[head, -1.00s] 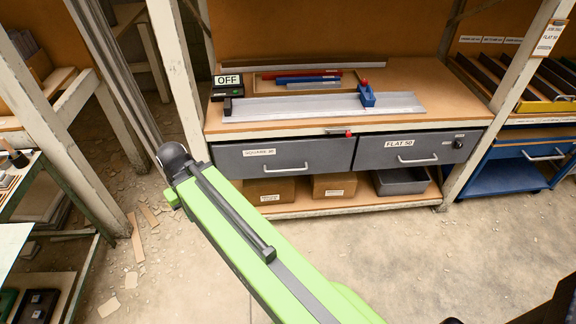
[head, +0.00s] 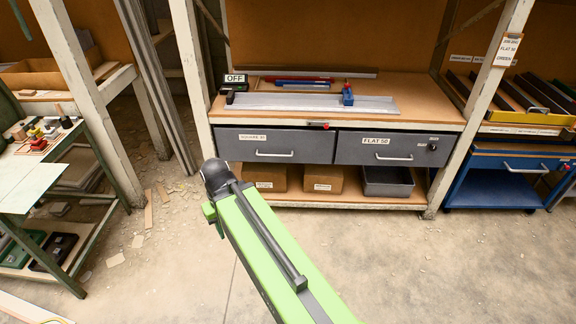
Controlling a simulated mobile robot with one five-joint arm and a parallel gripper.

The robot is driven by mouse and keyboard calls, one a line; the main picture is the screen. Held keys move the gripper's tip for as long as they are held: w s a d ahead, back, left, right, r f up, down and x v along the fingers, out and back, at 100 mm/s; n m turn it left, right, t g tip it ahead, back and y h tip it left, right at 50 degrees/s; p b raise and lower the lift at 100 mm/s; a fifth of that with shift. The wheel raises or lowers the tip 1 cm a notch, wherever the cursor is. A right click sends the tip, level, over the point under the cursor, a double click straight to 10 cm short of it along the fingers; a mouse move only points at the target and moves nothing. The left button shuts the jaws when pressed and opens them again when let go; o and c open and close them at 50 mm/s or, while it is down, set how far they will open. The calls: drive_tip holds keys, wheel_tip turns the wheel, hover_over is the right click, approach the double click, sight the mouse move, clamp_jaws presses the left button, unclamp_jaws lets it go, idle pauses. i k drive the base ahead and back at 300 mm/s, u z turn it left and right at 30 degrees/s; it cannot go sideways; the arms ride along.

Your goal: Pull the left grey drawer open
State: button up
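The left grey drawer (head: 302,146) sits under the wooden bench top in the head view. It carries a white label and a pale bar handle (head: 274,154), and its front looks flush with the drawer beside it. The right grey drawer (head: 372,150), labelled FLAT 50, also looks closed. My green arm reaches up from the lower right, its dark end (head: 217,178) in front of and below the left drawer's left end in the picture. My gripper's fingers cannot be made out.
On the bench top (head: 430,97) lie a long grey metal plate (head: 300,102), a blue clamp (head: 347,95) and an OFF sign (head: 235,78). Boxes and a grey bin (head: 388,184) stand on the shelf below. A side table (head: 30,180) is left.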

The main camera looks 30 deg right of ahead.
sight(234, 144)
drive_tip(key=u, duration=0.45)
drive_tip(key=i, duration=0.95)
drive_tip(key=u, duration=0.55)
drive_tip(key=i, duration=0.95)
drive_tip(key=u, duration=0.25)
